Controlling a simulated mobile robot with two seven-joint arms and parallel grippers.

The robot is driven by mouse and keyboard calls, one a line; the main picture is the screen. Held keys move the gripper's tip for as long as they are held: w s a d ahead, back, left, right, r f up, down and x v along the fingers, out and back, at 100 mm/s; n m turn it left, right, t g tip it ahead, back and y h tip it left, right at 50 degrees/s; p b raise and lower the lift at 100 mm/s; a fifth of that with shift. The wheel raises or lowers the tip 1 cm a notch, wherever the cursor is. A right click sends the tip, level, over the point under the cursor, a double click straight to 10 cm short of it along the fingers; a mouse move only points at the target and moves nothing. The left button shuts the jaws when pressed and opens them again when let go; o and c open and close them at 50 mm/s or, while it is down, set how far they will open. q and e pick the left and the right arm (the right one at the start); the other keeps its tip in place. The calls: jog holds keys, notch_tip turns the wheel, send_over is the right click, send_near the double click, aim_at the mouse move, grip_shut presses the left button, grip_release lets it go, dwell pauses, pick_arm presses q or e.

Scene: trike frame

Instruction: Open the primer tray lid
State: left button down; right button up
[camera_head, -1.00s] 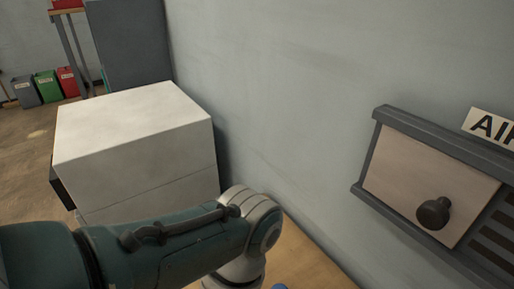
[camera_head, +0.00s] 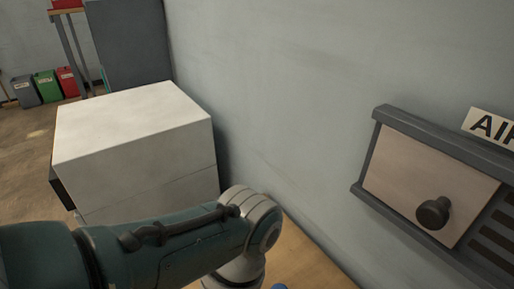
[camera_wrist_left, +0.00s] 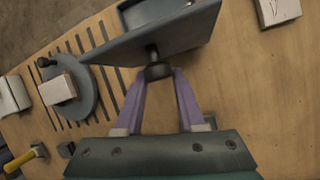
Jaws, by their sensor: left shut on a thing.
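In the left wrist view, a grey lid plate (camera_wrist_left: 192,34) with a dark knob (camera_wrist_left: 157,54) sits tilted above the wooden bench. Part of a shallow grey tray (camera_wrist_left: 135,14) shows beyond the lid, cut off by the top of the picture. My left gripper (camera_wrist_left: 159,74) has its purple fingers closed on the knob. In the head view, only my teal left arm shows, reaching in from the lower left; its gripper and the tray are out of view. My right gripper is in neither view.
The bench (camera_wrist_left: 235,85) has slots beside a grey disc (camera_wrist_left: 88,90) carrying a pale block (camera_wrist_left: 58,90). A yellow-handled tool (camera_wrist_left: 22,160) lies lower left. A pale block (camera_wrist_left: 278,10) lies upper right. In the head view, a white cabinet (camera_head: 135,125) and a wall panel with a knob (camera_head: 433,212) show.

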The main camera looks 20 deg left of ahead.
pick_arm(q)
jog(key=shift+w+a+f, duration=0.1)
jog(key=shift+w+a, duration=0.05)
jog(key=shift+a, duration=0.05)
dwell(0.6)
jog(key=c, duration=0.5)
grip_release()
jog(key=p+v, duration=0.3)
jog(key=v, duration=0.7)
